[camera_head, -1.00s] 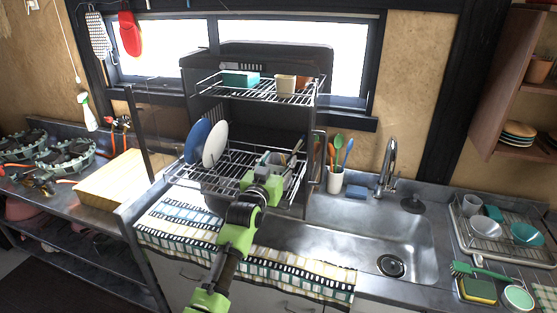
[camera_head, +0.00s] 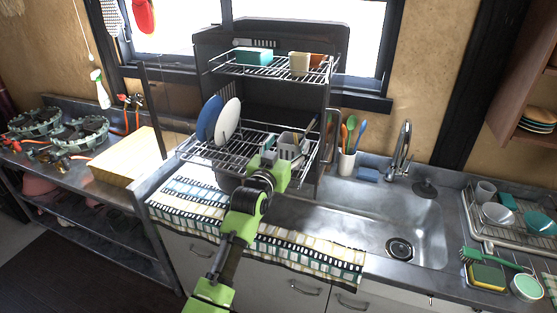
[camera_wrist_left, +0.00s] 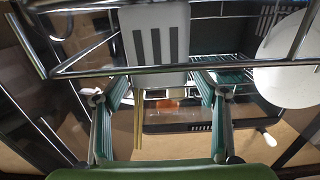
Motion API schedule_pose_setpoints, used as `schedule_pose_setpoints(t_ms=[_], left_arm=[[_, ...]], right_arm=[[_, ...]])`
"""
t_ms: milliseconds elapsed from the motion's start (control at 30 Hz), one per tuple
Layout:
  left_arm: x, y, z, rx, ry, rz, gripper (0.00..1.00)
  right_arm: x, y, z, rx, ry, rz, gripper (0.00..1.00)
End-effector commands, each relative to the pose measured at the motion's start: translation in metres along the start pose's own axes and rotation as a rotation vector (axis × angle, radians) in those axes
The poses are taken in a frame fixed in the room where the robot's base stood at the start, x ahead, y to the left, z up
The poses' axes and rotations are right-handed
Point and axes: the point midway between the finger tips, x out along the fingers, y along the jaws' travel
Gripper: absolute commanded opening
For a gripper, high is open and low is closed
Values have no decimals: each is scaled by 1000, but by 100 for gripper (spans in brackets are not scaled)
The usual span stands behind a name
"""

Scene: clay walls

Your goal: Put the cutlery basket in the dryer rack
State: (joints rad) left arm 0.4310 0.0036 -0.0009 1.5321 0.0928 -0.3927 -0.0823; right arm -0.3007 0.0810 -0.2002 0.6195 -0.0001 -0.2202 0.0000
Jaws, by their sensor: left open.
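The cutlery basket (camera_head: 288,151) is light grey with slots and stands at the right end of the dryer rack's lower tier, with thin utensils sticking out. It also shows in the left wrist view (camera_wrist_left: 154,38), behind a wire rail. The dryer rack (camera_head: 228,157) is a dark two-tier frame with wire shelves, standing behind the counter's front edge. My left gripper (camera_head: 277,164) is at the basket's near side and partly hides it. In the left wrist view its fingers (camera_wrist_left: 160,92) are spread apart with nothing gripped between them. My right gripper is not in view.
A blue plate (camera_head: 208,119) and a white plate (camera_head: 229,120) stand left in the lower tier. The top tier holds a teal box (camera_head: 254,57) and cups. A striped towel (camera_head: 190,202) covers the counter front. The sink (camera_head: 375,225) and utensil cup (camera_head: 347,163) are right.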

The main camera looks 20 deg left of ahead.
Motion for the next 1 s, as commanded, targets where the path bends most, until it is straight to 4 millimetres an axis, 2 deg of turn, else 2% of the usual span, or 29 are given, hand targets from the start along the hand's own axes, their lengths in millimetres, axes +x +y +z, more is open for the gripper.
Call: schedule_pose_setpoints(t_ms=[300, 500, 667, 1000], left_arm=[[-58, 0, 2, 0, 0, 0, 66], [-81, 0, 1, 0, 0, 0, 66], [-88, 0, 1, 0, -1, 0, 66], [-88, 0, 0, 0, 0, 0, 66]], right_arm=[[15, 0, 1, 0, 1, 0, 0], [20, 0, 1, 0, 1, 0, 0], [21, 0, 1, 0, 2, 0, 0], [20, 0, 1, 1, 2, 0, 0]])
